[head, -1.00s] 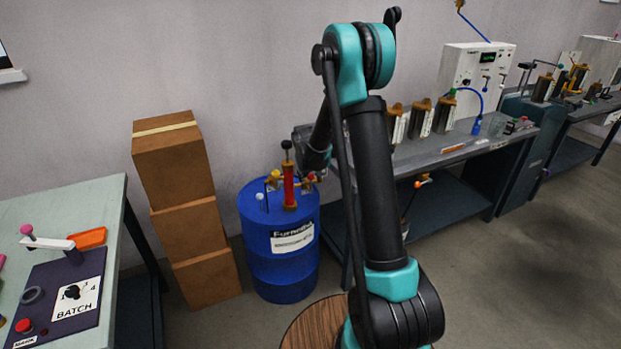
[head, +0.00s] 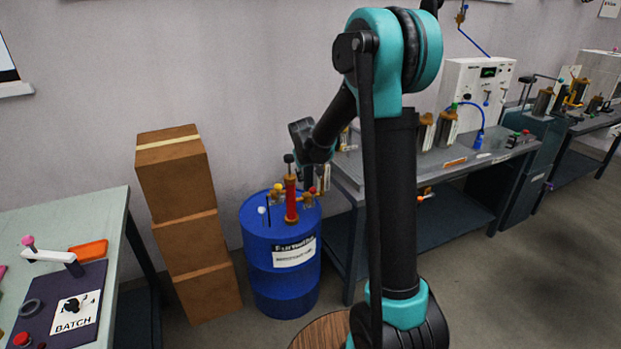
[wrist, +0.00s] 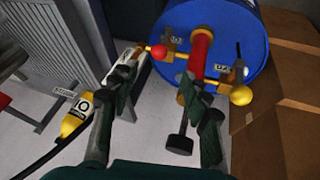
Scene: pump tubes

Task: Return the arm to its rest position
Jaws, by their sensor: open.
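My arm stands tall in the middle of the head view, its elbow at the top and its forearm sloping down left toward the blue drum (head: 266,235). My gripper (wrist: 158,92) is open and empty in the wrist view, its two fingers apart. The red pump tube (head: 291,200) stands upright on the drum top, with brass side valves. In the wrist view the red tube (wrist: 201,50), a red knob (wrist: 158,52) and a yellow knob (wrist: 241,95) lie just beyond the fingers. I cannot tell exactly how far the fingers are from them.
Stacked cardboard boxes (head: 190,235) stand left of the drum. A pale green table (head: 105,225) is at the left edge. A grey workbench (head: 470,150) with tubes and a white control box (head: 478,88) is at the right. Open floor (head: 520,285) lies at the lower right.

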